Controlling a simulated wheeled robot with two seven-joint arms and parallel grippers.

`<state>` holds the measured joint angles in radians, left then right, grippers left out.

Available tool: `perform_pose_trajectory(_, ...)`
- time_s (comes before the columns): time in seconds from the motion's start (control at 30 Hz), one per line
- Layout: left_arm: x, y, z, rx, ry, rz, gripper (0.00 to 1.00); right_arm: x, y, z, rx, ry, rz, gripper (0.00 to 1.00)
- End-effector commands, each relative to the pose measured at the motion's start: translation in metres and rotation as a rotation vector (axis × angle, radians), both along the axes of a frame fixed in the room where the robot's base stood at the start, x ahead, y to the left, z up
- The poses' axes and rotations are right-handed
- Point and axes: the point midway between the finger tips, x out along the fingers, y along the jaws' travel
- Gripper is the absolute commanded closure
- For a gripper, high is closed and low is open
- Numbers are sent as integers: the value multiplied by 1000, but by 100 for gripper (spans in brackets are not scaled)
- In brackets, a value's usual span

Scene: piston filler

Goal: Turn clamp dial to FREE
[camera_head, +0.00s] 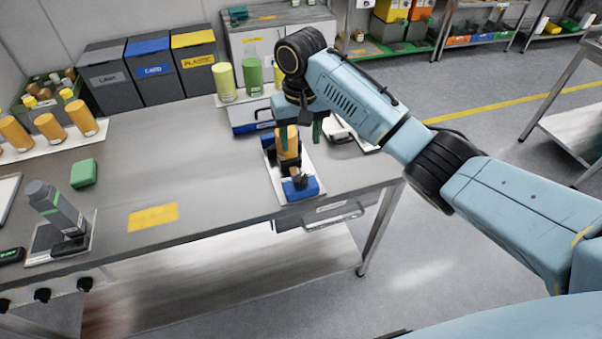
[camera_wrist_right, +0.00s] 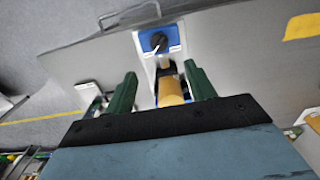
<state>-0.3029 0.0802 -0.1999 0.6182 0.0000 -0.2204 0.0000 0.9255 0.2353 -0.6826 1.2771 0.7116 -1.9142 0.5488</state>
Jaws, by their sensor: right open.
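The clamp dial (camera_wrist_right: 158,42) is a black knob on a blue and white block, seen from above in the right wrist view. In the head view the blue block (camera_head: 300,188) is at the front end of a white base plate, near the table's edge. An orange cylinder (camera_head: 288,146) stands upright behind it, in a dark holder; it also shows in the wrist view (camera_wrist_right: 172,92). My right gripper (camera_head: 300,145) is open, its green fingers above and on either side of the cylinder, apart from the dial. The dial's lettering is too small to read. My left gripper is not in view.
A green block (camera_head: 84,173), a yellow patch (camera_head: 153,217) and a grey device (camera_head: 58,212) are on the left. The table between is clear. A drawer handle (camera_head: 335,217) juts below the front edge.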

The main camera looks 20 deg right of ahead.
Motion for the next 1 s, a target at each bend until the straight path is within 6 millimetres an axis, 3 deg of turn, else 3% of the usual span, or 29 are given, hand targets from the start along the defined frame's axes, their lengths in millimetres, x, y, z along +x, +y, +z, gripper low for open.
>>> perform_pose_trajectory(0.17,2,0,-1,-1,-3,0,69,0,-2,-15,-5,7,-5,45)
perform_pose_trajectory(0.5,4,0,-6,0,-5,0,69,0,-2,-86,-5,5,-4,45)
perform_pose_trajectory(0.7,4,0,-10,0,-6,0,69,0,-1,-117,-5,3,-4,45)
perform_pose_trajectory(1.0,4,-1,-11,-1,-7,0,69,0,-1,-131,-4,1,-2,45)
